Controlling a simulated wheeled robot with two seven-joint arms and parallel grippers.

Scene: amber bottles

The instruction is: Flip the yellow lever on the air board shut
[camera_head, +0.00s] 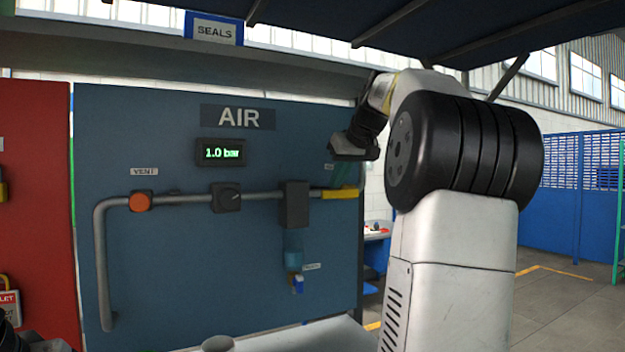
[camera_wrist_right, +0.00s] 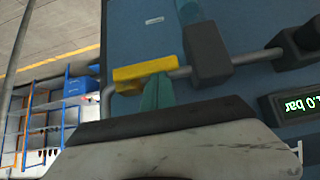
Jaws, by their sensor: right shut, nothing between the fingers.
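The blue air board (camera_head: 150,270) fills the middle of the head view. Its yellow lever (camera_head: 341,193) lies roughly level, in line with the grey pipe, at the pipe's right end. In the right wrist view the lever (camera_wrist_right: 143,74) lies along the pipe. My right gripper (camera_head: 346,178) has its teal fingers just above the lever in the head view. In the right wrist view the closed fingertips (camera_wrist_right: 158,82) are at the lever's edge; I cannot tell whether they touch. Nothing is held. My left gripper does not show.
The pipe carries an orange vent knob (camera_head: 140,201), a black rotary knob (camera_head: 226,197) and a black block (camera_head: 294,204). A blue bowl hangs below the block. The display (camera_head: 221,152) reads 1.0 bar. A red board (camera_head: 40,220) stands left. Open floor lies right.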

